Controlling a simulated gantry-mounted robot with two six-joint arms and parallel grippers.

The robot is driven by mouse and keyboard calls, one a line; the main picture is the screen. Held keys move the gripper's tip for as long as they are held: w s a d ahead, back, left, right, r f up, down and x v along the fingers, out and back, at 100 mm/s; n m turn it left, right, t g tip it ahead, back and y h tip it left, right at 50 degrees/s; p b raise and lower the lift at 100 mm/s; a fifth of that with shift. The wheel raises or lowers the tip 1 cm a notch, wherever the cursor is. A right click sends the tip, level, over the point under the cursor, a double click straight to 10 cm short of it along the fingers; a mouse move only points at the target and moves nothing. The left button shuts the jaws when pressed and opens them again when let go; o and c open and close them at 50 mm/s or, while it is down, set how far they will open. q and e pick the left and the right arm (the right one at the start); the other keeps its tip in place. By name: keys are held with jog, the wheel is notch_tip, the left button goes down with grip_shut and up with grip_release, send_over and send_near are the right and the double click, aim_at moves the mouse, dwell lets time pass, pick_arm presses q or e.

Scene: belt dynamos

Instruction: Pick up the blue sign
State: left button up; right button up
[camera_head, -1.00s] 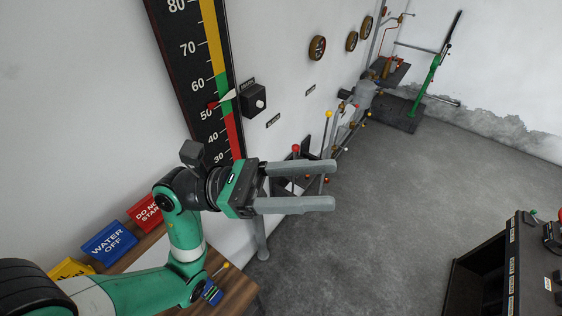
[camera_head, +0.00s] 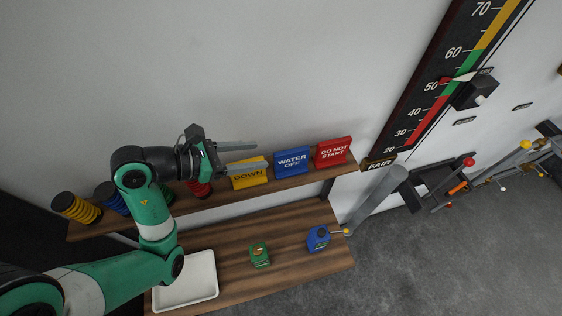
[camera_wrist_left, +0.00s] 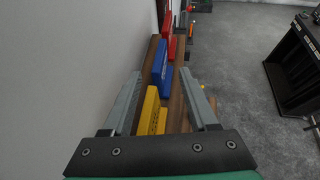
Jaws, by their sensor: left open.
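The blue sign (camera_head: 292,162), lettered "WATER OFF", stands on the wooden shelf between the yellow sign (camera_head: 248,173) and the red sign (camera_head: 332,152). In the left wrist view the blue sign (camera_wrist_left: 160,62) stands edge-on ahead, beyond the yellow sign (camera_wrist_left: 149,112). My left gripper (camera_head: 252,154) is open and empty, its fingers level and pointing right, close to the yellow sign and left of the blue one. In the left wrist view the left gripper's fingers (camera_wrist_left: 166,98) lie either side of the yellow sign. My right gripper is not in view.
The wall is close behind the wooden shelf (camera_head: 230,197). Striped spools stand at its left; one red spool (camera_head: 199,187) is beneath the gripper. A lower bench (camera_head: 290,272) holds a white tray (camera_head: 188,282), a green block (camera_head: 260,254) and a blue block (camera_head: 318,238).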

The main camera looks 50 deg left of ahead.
aim_at(289, 152)
pick_arm(q)
jog(key=shift+p+x, duration=0.45)
jog(key=shift+x, duration=4.45)
jog(key=shift+s+f, duration=0.1)
jog(key=shift+f, duration=0.1)
grip_shut()
